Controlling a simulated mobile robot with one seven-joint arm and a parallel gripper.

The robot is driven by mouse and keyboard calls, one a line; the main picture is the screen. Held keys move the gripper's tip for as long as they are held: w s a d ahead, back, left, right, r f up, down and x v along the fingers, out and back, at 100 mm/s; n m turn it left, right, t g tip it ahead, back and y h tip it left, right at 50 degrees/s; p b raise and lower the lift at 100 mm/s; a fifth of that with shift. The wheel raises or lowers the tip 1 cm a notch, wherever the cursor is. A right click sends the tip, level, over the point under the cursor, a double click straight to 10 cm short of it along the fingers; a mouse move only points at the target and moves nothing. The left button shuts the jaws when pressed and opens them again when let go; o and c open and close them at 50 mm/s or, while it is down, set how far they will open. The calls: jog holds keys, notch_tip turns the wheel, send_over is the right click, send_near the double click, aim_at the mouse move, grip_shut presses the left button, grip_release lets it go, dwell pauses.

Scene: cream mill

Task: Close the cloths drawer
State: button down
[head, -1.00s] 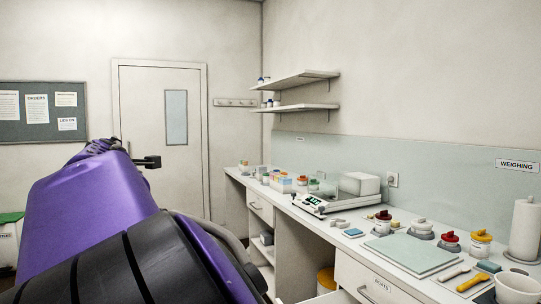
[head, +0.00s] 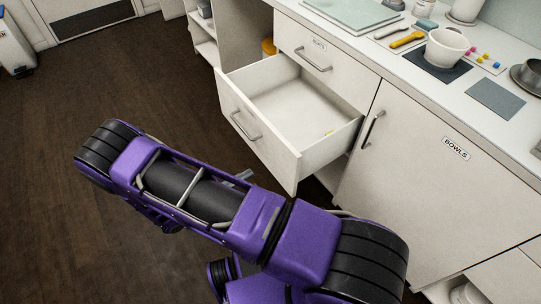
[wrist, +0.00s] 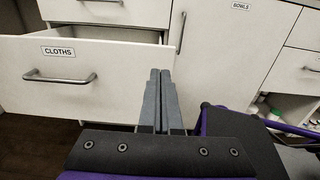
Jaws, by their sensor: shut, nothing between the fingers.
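The cloths drawer (head: 262,133) stands pulled out below the closed top drawer in the head view, its inside mostly bare, with a small yellow item (head: 328,133) in it. In the wrist view, its white front (wrist: 110,88) carries the CLOTHS label (wrist: 65,51) and a bar handle (wrist: 60,77) at left. My gripper (wrist: 160,73) is shut and empty, in front of the right end of the drawer front. I cannot tell whether the fingertips touch it. In the head view my arm hides most of the gripper.
The closed top drawer (head: 304,38) is above the open one. The bowls cupboard door (head: 405,160) is shut, to the right. The counter holds a white mortar (head: 445,48) and small tools. Dark floor (head: 60,150) lies free to the left.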

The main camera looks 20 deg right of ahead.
aim_at(290, 151)
jog(key=x, duration=1.3)
jog(key=shift+w+d, duration=0.1)
jog(key=shift+d, duration=0.15)
jog(key=shift+d, duration=0.15)
